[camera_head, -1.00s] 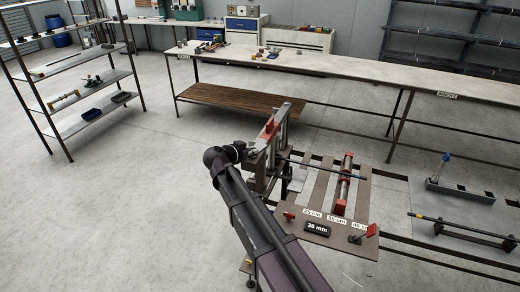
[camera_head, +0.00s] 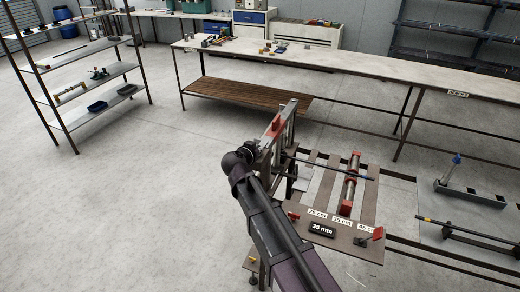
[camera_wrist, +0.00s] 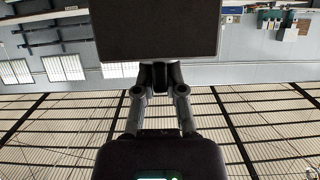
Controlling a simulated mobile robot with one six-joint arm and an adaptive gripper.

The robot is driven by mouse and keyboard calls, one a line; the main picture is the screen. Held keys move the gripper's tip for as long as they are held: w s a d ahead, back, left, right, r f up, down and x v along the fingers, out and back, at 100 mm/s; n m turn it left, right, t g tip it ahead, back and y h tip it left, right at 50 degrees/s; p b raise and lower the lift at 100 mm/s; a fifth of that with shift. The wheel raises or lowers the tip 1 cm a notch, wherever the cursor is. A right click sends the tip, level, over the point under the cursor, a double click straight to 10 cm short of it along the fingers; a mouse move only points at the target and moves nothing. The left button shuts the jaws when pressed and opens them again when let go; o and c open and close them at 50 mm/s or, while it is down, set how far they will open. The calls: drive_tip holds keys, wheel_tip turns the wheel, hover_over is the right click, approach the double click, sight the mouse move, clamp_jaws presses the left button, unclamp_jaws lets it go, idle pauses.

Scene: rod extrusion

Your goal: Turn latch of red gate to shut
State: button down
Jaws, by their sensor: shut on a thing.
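The gate is an upright grey frame (camera_head: 289,120) with a red part (camera_head: 277,124) near its top, standing at the left end of the rod table in the head view. My gripper (camera_head: 252,147) is at the left side of this frame, touching or very close to it. In the wrist view my gripper (camera_wrist: 159,76) has its two fingers drawn together on a small dark piece, under a broad dark panel (camera_wrist: 155,28). The piece looks like the latch, but its shape and angle are mostly hidden by the fingers.
The rod table (camera_head: 340,245) carries red stops, a thin dark rod (camera_head: 335,170), length labels and a 35 mm display (camera_head: 321,229). A grey side table (camera_head: 445,208) stands to the right. A long bench (camera_head: 350,70) and a shelf rack (camera_head: 90,85) stand behind. The floor at left is clear.

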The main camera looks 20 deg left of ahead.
drive_tip(key=shift+d, duration=0.15)
drive_tip(key=c, duration=0.7)
unclamp_jaws()
